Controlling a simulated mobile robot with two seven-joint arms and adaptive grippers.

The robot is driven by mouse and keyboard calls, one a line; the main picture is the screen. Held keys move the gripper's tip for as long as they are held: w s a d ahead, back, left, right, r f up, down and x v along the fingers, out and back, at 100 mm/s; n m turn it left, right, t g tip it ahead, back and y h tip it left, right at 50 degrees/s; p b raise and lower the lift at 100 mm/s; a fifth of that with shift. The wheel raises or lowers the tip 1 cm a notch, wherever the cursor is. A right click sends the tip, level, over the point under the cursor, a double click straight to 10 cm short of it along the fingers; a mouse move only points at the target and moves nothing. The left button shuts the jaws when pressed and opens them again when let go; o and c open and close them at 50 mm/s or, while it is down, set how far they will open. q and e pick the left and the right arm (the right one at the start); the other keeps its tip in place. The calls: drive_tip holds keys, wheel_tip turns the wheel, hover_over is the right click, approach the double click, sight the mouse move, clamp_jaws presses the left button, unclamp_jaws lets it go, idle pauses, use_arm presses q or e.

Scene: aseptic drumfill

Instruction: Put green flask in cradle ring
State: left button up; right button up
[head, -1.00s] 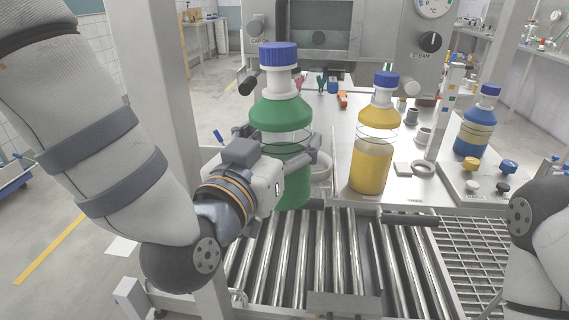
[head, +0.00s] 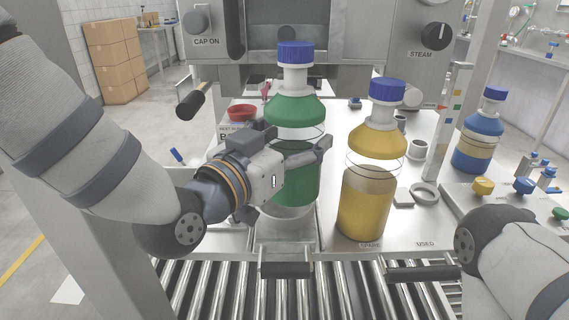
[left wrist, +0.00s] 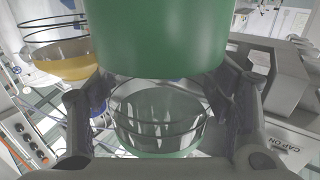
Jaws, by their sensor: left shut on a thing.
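The green flask (head: 294,110) with a blue cap stands upright in the head view. My left gripper (head: 298,146) comes from the left and is shut around its body. In the left wrist view the flask (left wrist: 155,35) fills the upper middle between the fingers of my left gripper (left wrist: 160,110). A pale round rim, seemingly the cradle ring (head: 287,212), shows directly under the flask's base in the head view. I cannot tell whether the base rests in it or hangs just above. My right gripper is out of view; only part of the right arm shows.
A yellow flask (head: 366,205) stands close to the right of the green one. A blue flask (head: 479,140) and a small grey ring (head: 425,193) are further right. A red bowl (head: 242,112) is behind left. The roller conveyor (head: 215,290) in front is clear.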

use_arm(q)
drive_tip(key=shift+w+a+f, duration=0.3)
drive_tip(key=shift+w+f, duration=0.2)
drive_tip(key=shift+f, duration=0.15)
drive_tip(key=shift+w+a+f, duration=0.25)
drive_tip(key=shift+w+f, duration=0.2)
drive_tip(key=shift+f, duration=0.15)
drive_tip(key=shift+w+a+f+b, duration=0.15)
drive_tip(key=shift+f+b, duration=0.35)
drive_tip(key=shift+f, duration=1.4)
drive_tip(key=o, duration=1.3)
drive_tip(key=shift+c, duration=0.2)
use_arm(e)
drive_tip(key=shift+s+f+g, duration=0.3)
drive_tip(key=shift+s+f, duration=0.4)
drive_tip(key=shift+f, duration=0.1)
use_arm(q)
drive_tip(key=shift+r, duration=0.25)
drive_tip(key=p+v, duration=0.1)
drive_tip(key=v, duration=1.1)
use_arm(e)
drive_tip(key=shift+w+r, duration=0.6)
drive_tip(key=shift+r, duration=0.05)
